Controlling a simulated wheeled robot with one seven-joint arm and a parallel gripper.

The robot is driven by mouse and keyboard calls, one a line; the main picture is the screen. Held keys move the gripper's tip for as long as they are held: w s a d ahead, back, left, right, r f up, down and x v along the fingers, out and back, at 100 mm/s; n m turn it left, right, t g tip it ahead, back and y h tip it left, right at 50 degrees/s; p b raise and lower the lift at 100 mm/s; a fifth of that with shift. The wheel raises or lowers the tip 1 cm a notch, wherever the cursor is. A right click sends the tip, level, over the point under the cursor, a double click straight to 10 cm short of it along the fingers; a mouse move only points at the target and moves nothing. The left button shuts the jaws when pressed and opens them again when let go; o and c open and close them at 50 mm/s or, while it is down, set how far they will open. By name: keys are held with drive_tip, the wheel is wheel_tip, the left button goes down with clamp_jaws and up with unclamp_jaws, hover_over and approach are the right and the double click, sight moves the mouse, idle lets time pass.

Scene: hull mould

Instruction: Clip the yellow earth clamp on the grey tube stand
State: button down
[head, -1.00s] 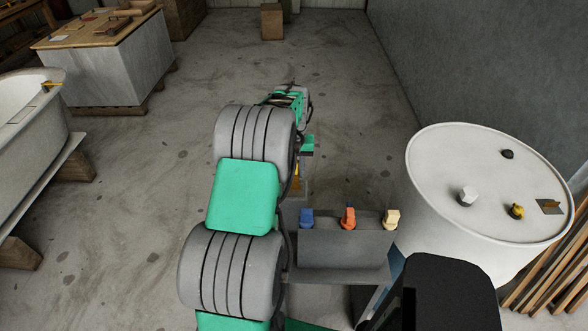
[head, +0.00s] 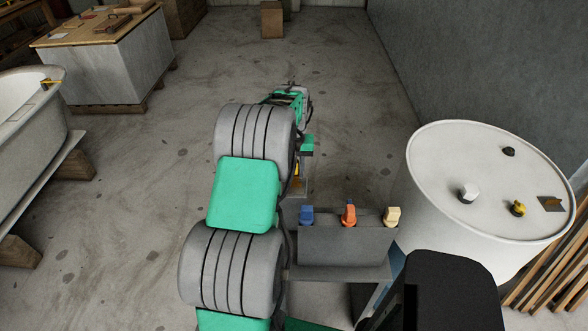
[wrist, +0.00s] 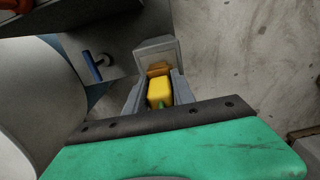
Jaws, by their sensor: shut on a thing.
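My gripper (wrist: 158,94) is shut on the yellow earth clamp (wrist: 159,91), with a finger on each side of its yellow body. The clamp's darker yellow-brown end points away from me, toward a grey block-like piece (wrist: 155,52) just beyond the fingertips. I cannot tell whether the two touch, or whether this grey piece is part of the tube stand. In the head view a small yellow bit of the clamp (head: 297,169) shows beside my arm. My arm hides most of the gripper there.
A white hull-like tub (head: 30,125) is at left.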

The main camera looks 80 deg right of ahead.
drive_tip(key=shift+f+b, duration=0.75)
drive_tip(key=shift+f, duration=0.55)
drive_tip(key=c, duration=1)
unclamp_jaws()
drive_tip(key=shift+o, duration=0.2)
drive_tip(key=shift+r, duration=0.1)
wheel_tip(320, 180, up, 8)
drive_tip(key=shift+f+b, duration=0.15)
drive_tip(key=shift+b, duration=0.4)
